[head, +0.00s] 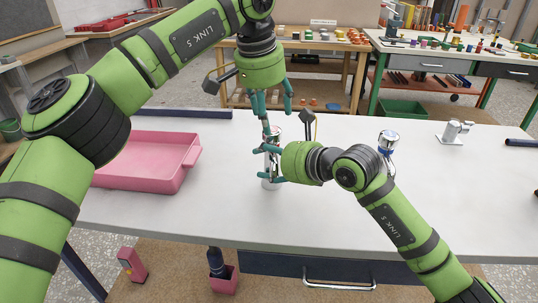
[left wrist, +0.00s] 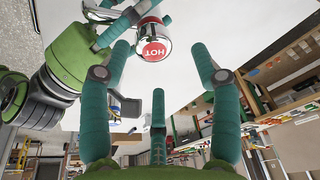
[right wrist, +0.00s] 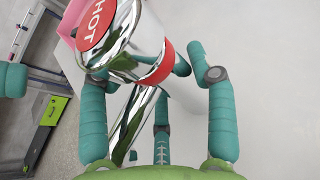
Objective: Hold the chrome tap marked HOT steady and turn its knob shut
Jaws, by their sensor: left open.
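The chrome tap marked HOT (head: 270,184) stands upright on the white bench. Its red HOT cap shows in the left wrist view (left wrist: 153,50) and, closer, in the right wrist view (right wrist: 97,22), above a red band. My left gripper (head: 268,117) points down just above the knob, with open fingers; in its wrist view the cap lies beyond the fingertips, toward the top. My right gripper (head: 268,162) comes from the right at the tap's body, its fingers around it. The tap hides some fingertips, so whether they press on it is unclear.
A pink tray (head: 150,160) lies left on the bench. The bench between and in front is mostly clear. Cluttered tables stand behind.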

